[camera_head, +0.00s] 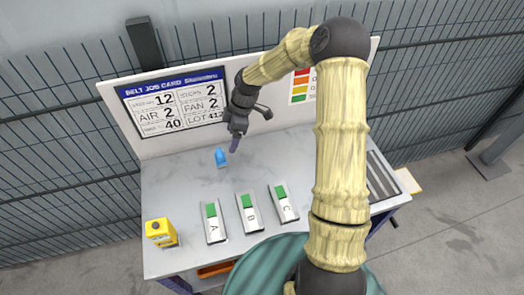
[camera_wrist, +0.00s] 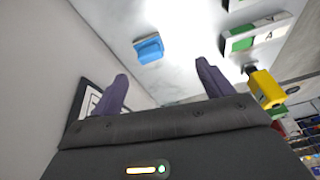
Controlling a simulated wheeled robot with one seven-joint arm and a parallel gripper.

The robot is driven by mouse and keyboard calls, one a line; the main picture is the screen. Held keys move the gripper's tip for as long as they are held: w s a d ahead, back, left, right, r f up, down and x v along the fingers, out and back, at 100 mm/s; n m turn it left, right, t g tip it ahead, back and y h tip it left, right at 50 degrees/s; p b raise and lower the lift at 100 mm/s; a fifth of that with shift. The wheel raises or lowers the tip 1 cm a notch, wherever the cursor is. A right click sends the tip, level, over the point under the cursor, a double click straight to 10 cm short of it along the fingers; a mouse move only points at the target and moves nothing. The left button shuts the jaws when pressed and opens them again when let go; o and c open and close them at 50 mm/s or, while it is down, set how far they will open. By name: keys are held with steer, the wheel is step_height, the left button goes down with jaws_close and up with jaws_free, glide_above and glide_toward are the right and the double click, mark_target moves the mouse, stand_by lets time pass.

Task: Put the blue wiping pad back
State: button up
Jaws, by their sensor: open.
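The blue wiping pad (camera_head: 221,157) is on the light grey table top (camera_head: 180,185), toward its back, below the job card. It also shows in the wrist view (camera_wrist: 149,48), beyond and between my two fingertips. My gripper (camera_head: 234,145) hangs just right of the pad in the head view, above the table and apart from the pad. In the wrist view my gripper (camera_wrist: 162,72) has its two dark purple fingers spread with nothing between them. Whether the pad's underside rests on anything besides the table cannot be told.
Three holders with green parts, A (camera_head: 215,222), B (camera_head: 247,213) and C (camera_head: 283,203), stand along the front. A yellow box (camera_head: 161,233) is at the front left. A white back panel (camera_head: 165,145) rises behind. My arm hides part of the right side.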

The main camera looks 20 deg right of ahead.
steer(key=s+d+r+m+t+h, duration=0.1)
steer(key=s+d+r+m, duration=0.1)
steer(key=s+m, duration=0.3)
steer(key=s+d+r+m+h, duration=0.1)
steer(key=s+d+r+m, duration=0.1)
steer(key=s+r+m, duration=0.3)
steer(key=s+d+r+m+t+h, duration=0.1)
steer(key=s+d+r+m, duration=0.2)
steer(key=s+m, duration=0.3)
steer(key=s, duration=0.5)
steer(key=shift+s+r+t+h, duration=0.25)
steer(key=shift+s+t+h, duration=0.05)
